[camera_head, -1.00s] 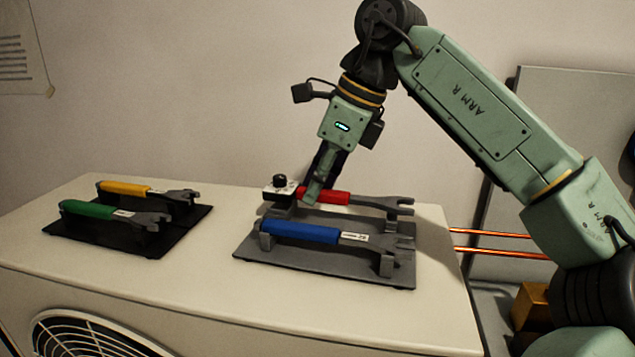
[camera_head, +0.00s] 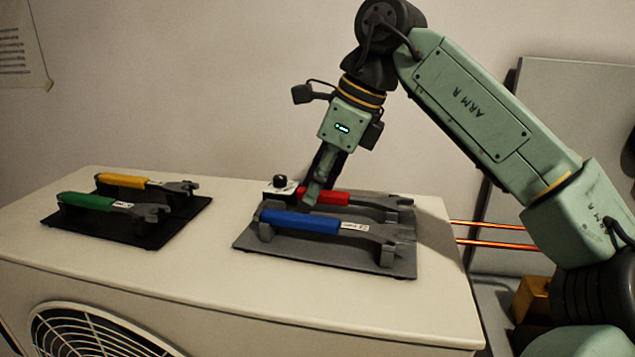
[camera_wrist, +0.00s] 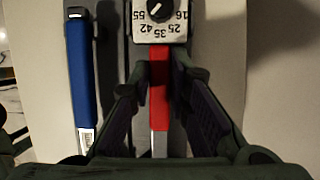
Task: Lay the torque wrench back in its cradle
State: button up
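The torque wrench has a red handle (camera_head: 333,198), grey open jaws (camera_head: 395,203) and a white dial block (camera_head: 281,192) with a black knob at its left end. My gripper (camera_head: 313,195) points down over the handle near the dial. In the wrist view the two fingers (camera_wrist: 160,80) close in on both sides of the red handle (camera_wrist: 159,100), so it looks gripped. The wrench lies level over the back of the grey cradle plate (camera_head: 330,258). Whether it rests on the cradle's posts is hard to see behind the blue wrench.
A blue-handled wrench (camera_head: 300,222) lies on the front posts of the same plate, parallel and close; it also shows in the wrist view (camera_wrist: 83,85). A black plate (camera_head: 140,238) at left carries a yellow wrench (camera_head: 123,181) and a green wrench (camera_head: 87,201).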

jog(key=o, duration=0.5)
jog(key=v, duration=1.2)
